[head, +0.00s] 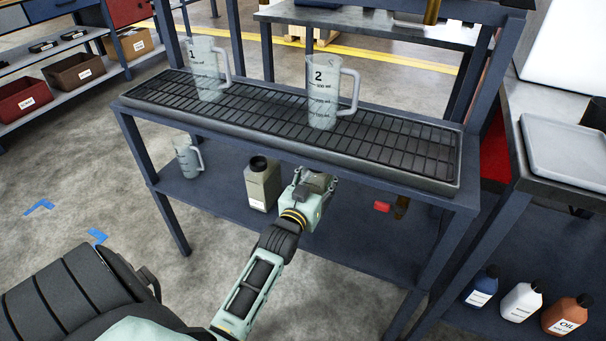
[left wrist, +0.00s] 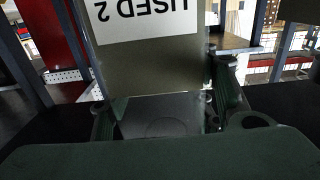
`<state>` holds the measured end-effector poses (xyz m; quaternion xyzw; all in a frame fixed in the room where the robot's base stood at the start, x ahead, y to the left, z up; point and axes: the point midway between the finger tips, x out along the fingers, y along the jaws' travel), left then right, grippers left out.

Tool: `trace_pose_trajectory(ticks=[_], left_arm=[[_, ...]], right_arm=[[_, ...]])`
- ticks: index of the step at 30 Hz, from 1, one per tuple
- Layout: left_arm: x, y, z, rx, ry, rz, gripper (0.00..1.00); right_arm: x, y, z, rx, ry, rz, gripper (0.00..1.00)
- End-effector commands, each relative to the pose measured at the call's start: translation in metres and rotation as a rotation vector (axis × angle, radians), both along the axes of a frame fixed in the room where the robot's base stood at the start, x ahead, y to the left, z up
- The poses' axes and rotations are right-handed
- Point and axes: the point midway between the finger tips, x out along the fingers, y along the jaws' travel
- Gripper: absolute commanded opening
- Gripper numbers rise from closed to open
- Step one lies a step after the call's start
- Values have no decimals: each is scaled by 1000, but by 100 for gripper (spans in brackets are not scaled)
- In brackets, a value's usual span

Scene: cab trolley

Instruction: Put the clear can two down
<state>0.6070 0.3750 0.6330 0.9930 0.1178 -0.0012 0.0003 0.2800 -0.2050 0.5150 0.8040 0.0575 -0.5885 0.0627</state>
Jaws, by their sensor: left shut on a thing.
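My left gripper (head: 312,192) is in front of the trolley's front edge, at about the lower shelf's height in the head view. It is shut on a grey-olive can (left wrist: 155,65) whose white label reads "USED 2", upside down in the left wrist view. The fingers lie on either side of it. In the head view only a small grey part of this can shows at the gripper; the gripper hides most of it. Whether its base touches anything is hidden. My right gripper is not in view.
The trolley's upper deck (head: 420,160) is a black grate bearing two clear jugs, 1 (head: 207,70) and 2 (head: 323,95). On the lower shelf (head: 222,197) stand another jug (head: 187,157), a similar can (head: 263,185) left of my gripper, and a red item (head: 382,206).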

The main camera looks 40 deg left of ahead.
Motion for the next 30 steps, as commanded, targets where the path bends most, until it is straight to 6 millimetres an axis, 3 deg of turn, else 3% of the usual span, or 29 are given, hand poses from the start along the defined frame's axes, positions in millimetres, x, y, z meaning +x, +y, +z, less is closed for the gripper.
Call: trace_pose_trajectory(ticks=[2, 8, 16, 29, 30], left_arm=[[0, 0, -14, 1, -5, 0, 4], [0, 0, -26, 2, -8, 0, 4], [0, 0, -60, 1, -6, 0, 4], [0, 0, -62, 2, -7, 0, 4], [-1, 0, -65, 0, 0, 0, 55]], right_arm=[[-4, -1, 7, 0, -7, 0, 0], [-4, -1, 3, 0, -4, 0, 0], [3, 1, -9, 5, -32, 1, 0], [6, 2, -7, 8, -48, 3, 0], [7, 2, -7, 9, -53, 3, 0]])
